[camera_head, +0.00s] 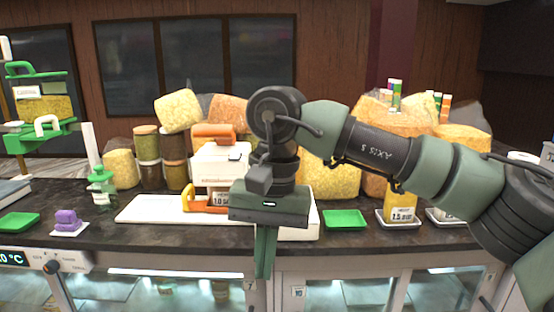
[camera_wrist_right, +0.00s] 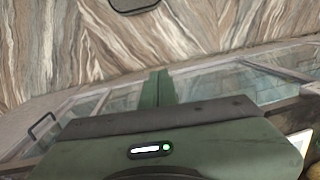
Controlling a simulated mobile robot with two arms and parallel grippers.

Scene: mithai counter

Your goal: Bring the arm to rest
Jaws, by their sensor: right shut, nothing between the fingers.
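My right arm comes in from the right in the head view and bends down at the middle. Its gripper (camera_head: 264,252) points straight down in front of the counter's front edge. The two green fingers are pressed together with nothing between them. In the right wrist view the shut fingers (camera_wrist_right: 158,88) show at the middle, over the glass front of the counter and the patterned floor. My left gripper does not show in either view.
The dark counter (camera_head: 95,232) carries a white board (camera_head: 150,208), green trays (camera_head: 345,219), a purple piece (camera_head: 67,219), a green pump bottle (camera_head: 102,186), jars (camera_head: 147,158) and snack bags (camera_head: 330,175). A green slicer-like stand (camera_head: 40,130) is at left. Glass cases lie below.

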